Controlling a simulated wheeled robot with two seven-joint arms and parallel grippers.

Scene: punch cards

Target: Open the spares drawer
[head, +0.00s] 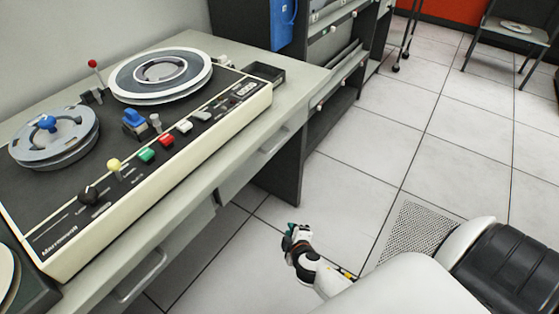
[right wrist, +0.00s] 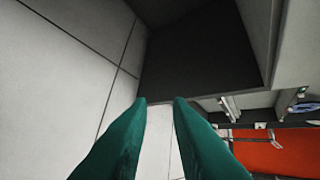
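The desk under the tape machine has a drawer front with a pale bar handle (head: 275,140) at its far end. A second drawer with a larger handle (head: 140,275) is at the near end. Both look shut; I cannot read a label telling which is the spares drawer. My right gripper (head: 292,232) is over the floor, right of the desk and apart from both handles. In the right wrist view its two green fingers (right wrist: 160,101) stand apart with nothing between them. My left gripper is not in view.
A tape machine (head: 150,170) with reels, coloured buttons and a knob covers the desktop. A dark open tray (head: 264,73) sits at its far end. A shelf rack (head: 340,60) stands beyond the desk. The tiled floor (head: 450,130) to the right is mostly clear.

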